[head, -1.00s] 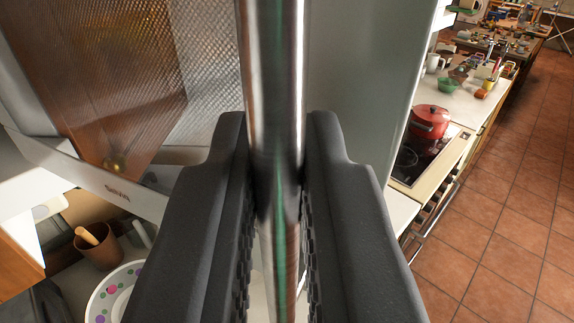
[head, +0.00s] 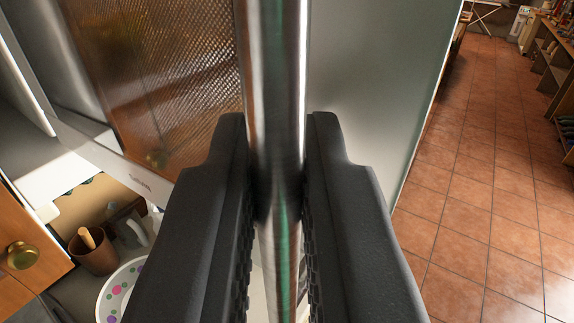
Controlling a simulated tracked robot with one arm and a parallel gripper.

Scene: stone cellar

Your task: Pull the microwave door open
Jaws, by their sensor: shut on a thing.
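The microwave door (head: 380,75) fills the upper middle of the head view. It has a brown mesh window (head: 160,75) on the left, a plain grey panel on the right, and a pale lower frame with a small label. Its shiny metal bar handle (head: 275,50) stands upright in the middle. My gripper (head: 277,150) is shut on the handle, with one dark finger on each side of the bar. The fingers hide the lower middle of the door. Pale surfaces of the microwave body (head: 30,150) show at the far left, at an angle to the door.
Below left are a brown cup (head: 93,252) with a wooden utensil, and a white plate (head: 120,295) with coloured dots. A wooden cabinet front with a brass knob (head: 22,256) is at the left edge. Clear tiled floor (head: 490,170) lies to the right, with shelves (head: 550,65) beyond.

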